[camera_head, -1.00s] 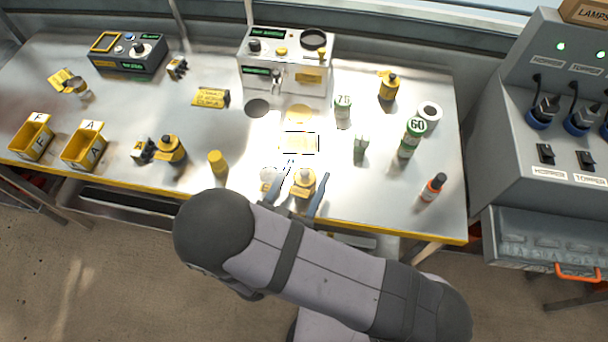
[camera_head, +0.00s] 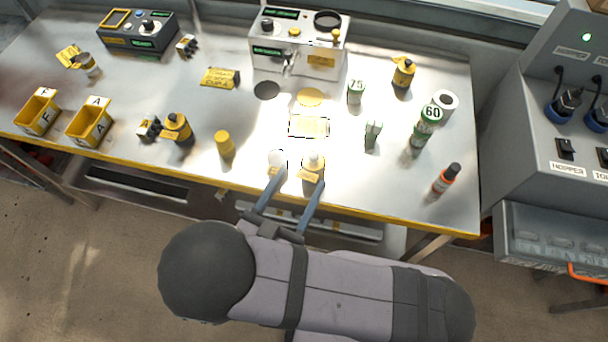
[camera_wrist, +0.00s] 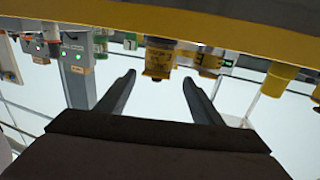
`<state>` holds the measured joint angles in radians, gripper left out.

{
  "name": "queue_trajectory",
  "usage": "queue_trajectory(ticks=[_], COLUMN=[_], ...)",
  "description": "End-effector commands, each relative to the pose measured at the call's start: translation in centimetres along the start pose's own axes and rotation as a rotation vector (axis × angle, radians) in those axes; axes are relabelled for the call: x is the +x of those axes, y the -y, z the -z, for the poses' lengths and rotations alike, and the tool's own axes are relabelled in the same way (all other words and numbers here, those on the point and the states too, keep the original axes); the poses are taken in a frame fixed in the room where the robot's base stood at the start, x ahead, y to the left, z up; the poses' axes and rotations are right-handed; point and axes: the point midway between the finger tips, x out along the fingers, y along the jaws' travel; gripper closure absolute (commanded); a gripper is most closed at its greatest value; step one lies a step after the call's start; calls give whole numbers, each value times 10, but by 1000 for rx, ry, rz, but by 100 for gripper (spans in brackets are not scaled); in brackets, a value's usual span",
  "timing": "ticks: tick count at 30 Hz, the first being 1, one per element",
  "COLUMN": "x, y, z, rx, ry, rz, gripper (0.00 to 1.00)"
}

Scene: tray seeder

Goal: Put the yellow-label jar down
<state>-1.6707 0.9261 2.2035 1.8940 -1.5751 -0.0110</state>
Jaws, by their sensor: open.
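The yellow-label jar (camera_head: 314,166) stands upright on the metal bench near its front edge. It has a yellow body and a pale top. My gripper (camera_head: 298,185) is open and drawn back toward the front edge, its two blue-grey fingers pointing at the jar. In the head view the right fingertip overlaps the jar's lower part; I cannot tell whether they touch. In the wrist view, the jar (camera_wrist: 159,60) appears upside down beyond the open fingers (camera_wrist: 158,78), with nothing held between them.
A white round item (camera_head: 277,158) sits close to the left fingertip. A yellow cylinder (camera_head: 225,144) stands to the left and an orange-banded bottle (camera_head: 446,180) to the right. The yellow bench edge (camera_head: 370,212) runs along the front.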

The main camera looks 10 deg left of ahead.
Motion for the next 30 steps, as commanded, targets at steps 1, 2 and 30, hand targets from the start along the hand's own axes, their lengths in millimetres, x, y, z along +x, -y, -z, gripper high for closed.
queue_trajectory(ticks=[1,2,30], x=[-3,-4,8], y=[0,0,10], z=[0,0,57], rx=[1,1,4], ry=[0,0,184], rz=[1,1,-35], gripper=[40,40,38])
